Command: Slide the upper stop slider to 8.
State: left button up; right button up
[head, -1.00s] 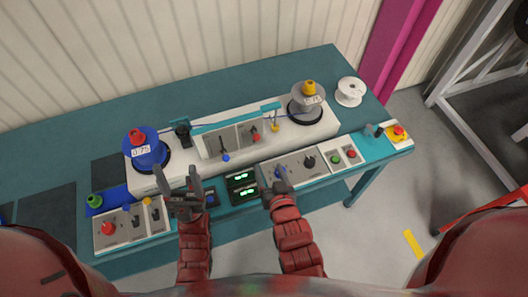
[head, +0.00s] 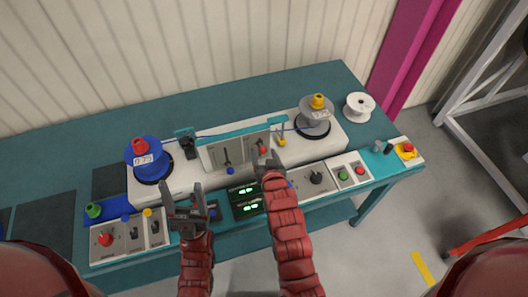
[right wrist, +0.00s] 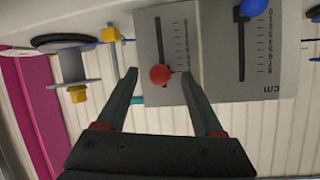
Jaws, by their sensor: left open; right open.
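The slider panel (head: 242,157) is a grey, tilted plate with two slots. A red knob (head: 263,151) is on its right slot and a blue knob (head: 230,170) on its left slot. I cannot read which is the upper stop. My right gripper (head: 268,161) is open, its fingertips just below the red knob. In the right wrist view, the red knob (right wrist: 160,74) lies between the open fingers (right wrist: 158,78); contact is unclear. The blue knob (right wrist: 255,8) is at that view's top right, beside a scale. My left gripper (head: 183,198) is open and empty, left of the panel.
A blue reel (head: 145,160) stands left and a grey reel (head: 313,117) right on the white housing. A yellow-topped post (head: 282,141) is close right of the red knob. Green displays (head: 246,198) and a switch box (head: 317,181) lie in front.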

dwell(0.3)
jog(key=shift+f, duration=0.1)
grip_shut()
dwell(0.4)
jog(key=shift+w, duration=0.1)
jog(key=shift+r, duration=0.5)
grip_release()
